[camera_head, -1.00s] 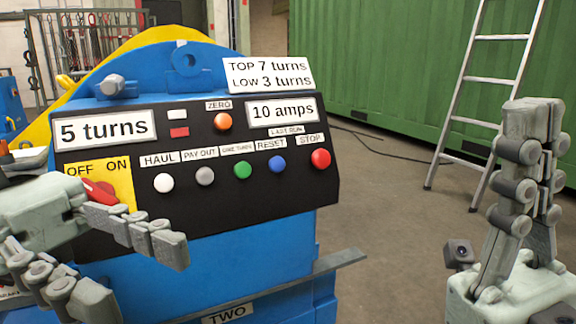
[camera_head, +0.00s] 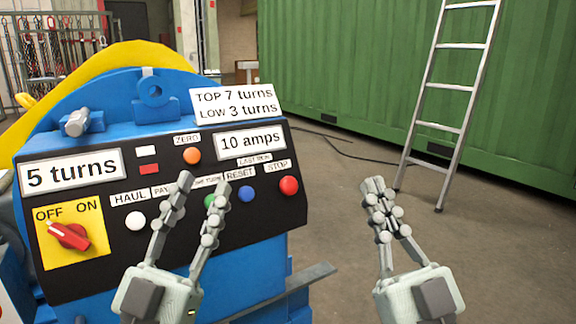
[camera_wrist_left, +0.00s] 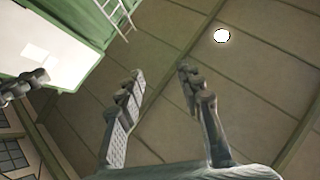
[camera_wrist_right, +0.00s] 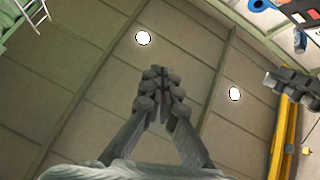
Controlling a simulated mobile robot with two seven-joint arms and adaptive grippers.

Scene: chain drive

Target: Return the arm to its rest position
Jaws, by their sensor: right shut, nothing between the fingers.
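My left gripper (camera_head: 204,186) is raised in front of the control panel (camera_head: 112,262), fingers pointing up and apart with nothing between them. It covers part of the button row in the head view. The left wrist view shows its two fingers (camera_wrist_left: 160,78) apart against the ceiling. My right gripper (camera_head: 374,186) stands upright to the right of the panel, over the floor. Its fingertips meet, with nothing held; the right wrist view shows them together (camera_wrist_right: 160,75). The red switch knob (camera_head: 69,236) sits on its yellow OFF/ON plate, lower left on the panel.
The blue machine (camera_head: 105,140) with a yellow guard fills the left. A ladder (camera_head: 440,124) leans at a green container (camera_head: 350,75) behind. A metal strip (camera_head: 300,281) juts out below the panel.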

